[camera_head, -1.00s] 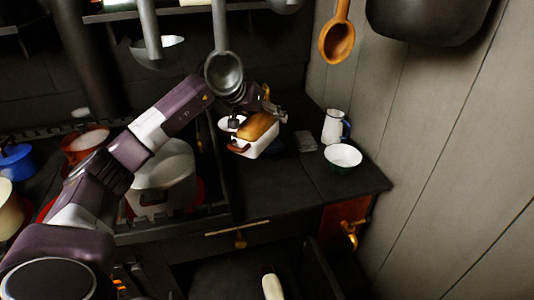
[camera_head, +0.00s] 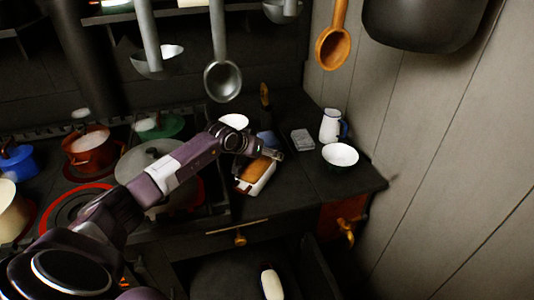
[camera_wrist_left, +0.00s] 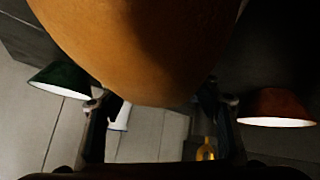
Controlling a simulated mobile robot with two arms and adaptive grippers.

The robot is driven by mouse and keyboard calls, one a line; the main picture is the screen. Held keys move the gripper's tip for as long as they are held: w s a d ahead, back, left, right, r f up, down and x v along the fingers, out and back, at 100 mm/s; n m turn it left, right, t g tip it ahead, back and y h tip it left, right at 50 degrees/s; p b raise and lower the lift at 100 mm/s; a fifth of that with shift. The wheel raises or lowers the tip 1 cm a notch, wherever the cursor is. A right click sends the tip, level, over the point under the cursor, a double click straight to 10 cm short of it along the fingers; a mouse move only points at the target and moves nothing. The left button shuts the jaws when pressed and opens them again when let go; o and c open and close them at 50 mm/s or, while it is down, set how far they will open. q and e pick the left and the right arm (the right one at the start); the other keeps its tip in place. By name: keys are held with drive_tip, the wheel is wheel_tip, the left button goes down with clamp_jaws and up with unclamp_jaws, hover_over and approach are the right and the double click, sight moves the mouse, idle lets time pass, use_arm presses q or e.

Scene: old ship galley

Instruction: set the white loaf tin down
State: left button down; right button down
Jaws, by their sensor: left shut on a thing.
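The white loaf tin (camera_head: 262,185) with a golden-brown loaf (camera_head: 255,169) in it is at the front part of the dark counter, right of the stove. My left gripper (camera_head: 276,154) is over its far end and shut on it. The fingers partly hide the tin's back. In the left wrist view the loaf (camera_wrist_left: 140,50) fills the upper middle, and the fingers (camera_wrist_left: 163,110) stand on either side below it. I cannot tell whether the tin's base touches the counter. My right gripper is not in view.
A white bowl (camera_head: 340,155), a white jug (camera_head: 329,126) and a small grey block (camera_head: 302,140) stand on the counter's right. A white dish (camera_head: 234,121) is behind. Pots, including a large lidded one (camera_head: 150,165), crowd the stove. Ladles (camera_head: 222,80) hang above. An open drawer (camera_head: 235,278) lies below.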

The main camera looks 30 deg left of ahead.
sight(250, 161)
use_arm(q)
drive_tip(key=c, duration=0.7)
unclamp_jaws()
drive_tip(key=shift+r, duration=0.15)
drive_tip(key=shift+s+a+r, duration=0.15)
drive_tip(key=shift+s+r, duration=0.2)
drive_tip(key=shift+s, duration=0.1)
drive_tip(key=b+v, duration=0.2)
drive_tip(key=v, duration=0.7)
drive_tip(key=shift+s+r+b, duration=0.2)
drive_tip(key=shift+s+b, duration=0.05)
drive_tip(key=shift+b, duration=0.05)
drive_tip(key=shift+s+r, duration=0.4)
drive_tip(key=shift+r, duration=0.05)
